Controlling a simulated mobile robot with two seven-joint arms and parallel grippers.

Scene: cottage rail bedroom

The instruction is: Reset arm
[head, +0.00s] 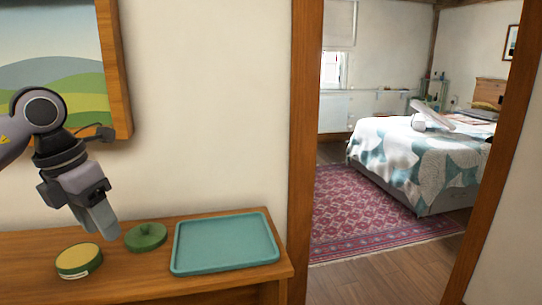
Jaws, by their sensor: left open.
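My left gripper (98,222) comes in from the left and points down above the wooden cabinet top (150,285). It is open, and nothing shows between its fingers. The fingers overlap in the picture, so the gap is hard to see. A round yellow-topped green tin (78,261) lies below the fingertips. A green round lid-like object with a knob (146,237) lies just right of them. My right gripper is not in the head view.
A teal tray (226,243) lies empty at the cabinet's right end. A framed landscape painting (60,60) hangs behind my left arm. A wooden doorway post (302,150) stands right of the cabinet. Beyond it are a red patterned rug (365,215) and a bed (415,160).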

